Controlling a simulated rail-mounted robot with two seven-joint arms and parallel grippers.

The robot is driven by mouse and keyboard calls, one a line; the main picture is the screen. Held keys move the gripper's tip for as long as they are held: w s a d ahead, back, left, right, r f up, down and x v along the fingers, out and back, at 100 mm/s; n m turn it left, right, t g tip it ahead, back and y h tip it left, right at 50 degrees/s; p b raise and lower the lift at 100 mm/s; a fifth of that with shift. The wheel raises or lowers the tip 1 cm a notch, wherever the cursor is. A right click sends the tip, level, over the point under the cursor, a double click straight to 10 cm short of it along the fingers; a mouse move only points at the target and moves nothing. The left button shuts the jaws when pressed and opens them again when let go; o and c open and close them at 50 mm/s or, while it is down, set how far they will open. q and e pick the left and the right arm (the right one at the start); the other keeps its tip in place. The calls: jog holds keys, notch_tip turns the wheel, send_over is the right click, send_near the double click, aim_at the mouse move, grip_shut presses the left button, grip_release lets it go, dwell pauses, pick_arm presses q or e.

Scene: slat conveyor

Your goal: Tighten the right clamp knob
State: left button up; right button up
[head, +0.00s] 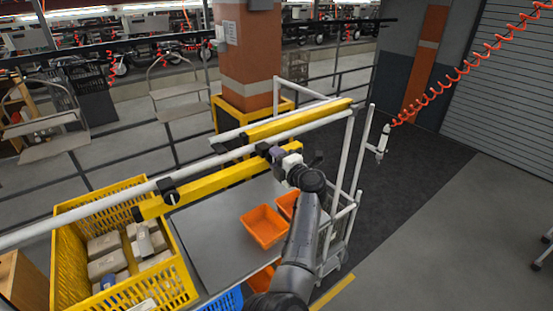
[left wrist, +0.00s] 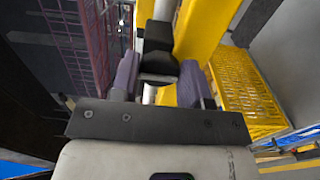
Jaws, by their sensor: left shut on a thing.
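A yellow bar (head: 212,184) is held along a pale grey rail (head: 120,200) by black clamps. The left clamp knob (head: 170,198) is black and free. At the right clamp (head: 262,148), my left gripper (head: 272,154) reaches in from the right and hides most of the knob. In the left wrist view, the black right clamp knob (left wrist: 158,68) sits between the two purple fingers of my left gripper (left wrist: 160,80), which is shut on it. The yellow bar (left wrist: 196,35) runs just behind it. My right gripper is not in view.
A yellow crate (head: 185,272) with several packages stands at the lower left. Orange bins (head: 264,226) sit on a grey table (head: 205,232) below the rail. A white frame (head: 352,160) stands at the right. Open floor (head: 440,230) lies beyond it.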

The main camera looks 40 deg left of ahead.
pick_arm(q)
jog(key=o, duration=0.9)
jog(key=shift+c, duration=0.2)
jog(key=shift+o, duration=0.3)
jog(key=b+v, duration=0.4)
jog(key=v, duration=0.9)
jog(key=shift+s+d+b, duration=0.15)
jog(key=shift+d+b, duration=0.2)
